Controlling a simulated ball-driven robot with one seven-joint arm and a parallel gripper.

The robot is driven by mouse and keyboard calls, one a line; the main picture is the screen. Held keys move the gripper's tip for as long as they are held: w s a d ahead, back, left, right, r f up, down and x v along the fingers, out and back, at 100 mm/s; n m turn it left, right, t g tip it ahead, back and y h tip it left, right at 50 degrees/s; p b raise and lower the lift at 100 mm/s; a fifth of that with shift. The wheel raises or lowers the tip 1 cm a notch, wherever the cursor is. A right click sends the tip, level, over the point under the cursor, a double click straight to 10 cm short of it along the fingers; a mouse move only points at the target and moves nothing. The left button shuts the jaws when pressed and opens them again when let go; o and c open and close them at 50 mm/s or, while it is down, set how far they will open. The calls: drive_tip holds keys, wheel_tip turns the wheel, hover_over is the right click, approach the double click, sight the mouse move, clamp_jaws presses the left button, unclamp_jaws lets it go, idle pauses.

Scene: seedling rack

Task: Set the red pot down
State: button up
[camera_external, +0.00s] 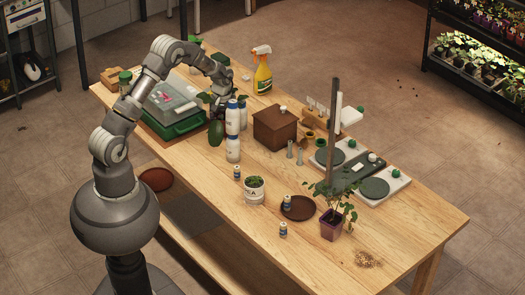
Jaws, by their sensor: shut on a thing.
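My gripper (220,98) is at the far left part of the wooden table (270,175), just behind and left of the white bottles. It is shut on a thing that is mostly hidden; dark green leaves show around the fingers. I cannot make out a red pot there, nor whether the held thing touches the table. A dark reddish-purple pot (331,228) with a leafy plant stands upright near the table's front right, apart from my gripper.
White bottles (233,148) stand close by my gripper. A green crate (176,127), a brown box (274,130) and a yellow spray bottle (262,77) are around it. A white pot (254,194) and a brown saucer (298,212) are nearer.

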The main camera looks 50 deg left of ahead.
drive_tip(key=shift+f, duration=0.35)
drive_tip(key=o, duration=1.1)
drive_tip(key=shift+o, duration=0.2)
wheel_tip(320, 180, up, 12)
drive_tip(key=p, duration=0.4)
wheel_tip(320, 180, up, 11)
drive_tip(key=m+t, duration=0.2)
drive_tip(key=t, duration=0.1)
hover_over(223, 118)
drive_tip(key=w+d, duration=0.2)
drive_tip(key=w, duration=0.1)
wheel_tip(223, 118, up, 19)
drive_tip(key=d+m+t, duration=0.2)
drive_tip(key=d+t, duration=0.1)
drive_tip(key=t, duration=0.2)
drive_tip(key=s+d+r+m+t, duration=0.1)
drive_tip(key=s+r+t, duration=0.1)
drive_tip(key=s+r, duration=0.3)
drive_tip(key=s+d+r+m+t, duration=0.2)
drive_tip(key=s+r, duration=0.3)
drive_tip(key=r, duration=0.9)
drive_tip(key=s+d+r+m+t, duration=0.1)
drive_tip(key=s+r, duration=0.4)
drive_tip(key=r, duration=0.5)
drive_tip(key=shift+s+d+m+t, duration=0.3)
drive_tip(key=shift+m+t, duration=0.2)
drive_tip(key=shift+t, duration=0.7)
